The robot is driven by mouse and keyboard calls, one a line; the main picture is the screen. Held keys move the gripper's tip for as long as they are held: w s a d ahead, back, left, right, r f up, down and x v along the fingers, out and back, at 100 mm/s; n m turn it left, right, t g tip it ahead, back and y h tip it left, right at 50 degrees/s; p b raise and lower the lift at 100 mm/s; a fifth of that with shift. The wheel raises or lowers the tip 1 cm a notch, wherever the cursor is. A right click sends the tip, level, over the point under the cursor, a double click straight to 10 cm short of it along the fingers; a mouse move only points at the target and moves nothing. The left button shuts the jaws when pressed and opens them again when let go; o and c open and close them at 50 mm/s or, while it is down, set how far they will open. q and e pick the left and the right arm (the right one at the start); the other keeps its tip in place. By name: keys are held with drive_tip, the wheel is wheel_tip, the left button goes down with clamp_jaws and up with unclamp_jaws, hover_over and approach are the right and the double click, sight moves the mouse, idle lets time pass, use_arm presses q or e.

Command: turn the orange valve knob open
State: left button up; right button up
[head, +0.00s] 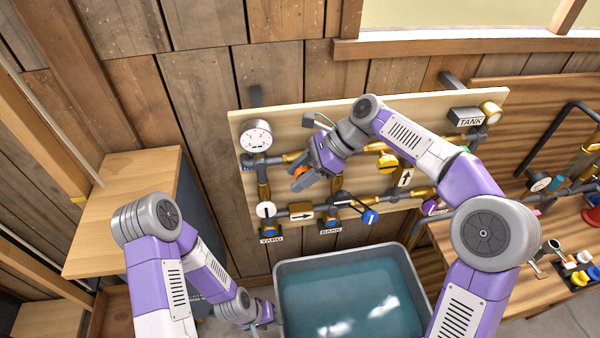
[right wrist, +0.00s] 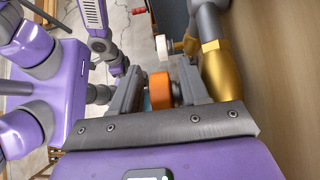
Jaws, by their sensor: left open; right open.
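The orange valve knob (head: 303,173) is on the pipework of the light wooden panel and is partly hidden by my right gripper in the head view. My right gripper (head: 307,178) is open at the knob. In the right wrist view the orange knob (right wrist: 160,90) sits between the two open fingers of the right gripper (right wrist: 160,78), one finger on each side. I cannot tell whether a finger touches it. My left gripper (head: 264,313) is low, left of the grey tub and away from the panel; its fingers are small and hard to make out.
The panel (head: 350,115) carries brass pipes, a white round gauge (head: 256,136), a yellow knob (head: 387,161) and a blue-handled valve (head: 370,216). A grey tub (head: 402,262) of water stands below it. A wooden cabinet (head: 130,200) is at left, a workbench with tools at right.

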drive_tip(key=shift+c, duration=0.4)
clamp_jaws()
drive_tip(key=h, duration=0.3)
drive_tip(key=shift+a+f+t, duration=0.1)
drive_tip(key=shift+a+t, duration=0.05)
drive_tip(key=shift+t, duration=0.25)
drive_tip(key=shift+f+t+h, duration=0.2)
drive_tip(key=shift+t+h, duration=0.1)
drive_tip(key=shift+h, duration=1.7)
drive_tip(key=shift+o, duration=0.4)
unclamp_jaws()
drive_tip(key=shift+f, duration=0.1)
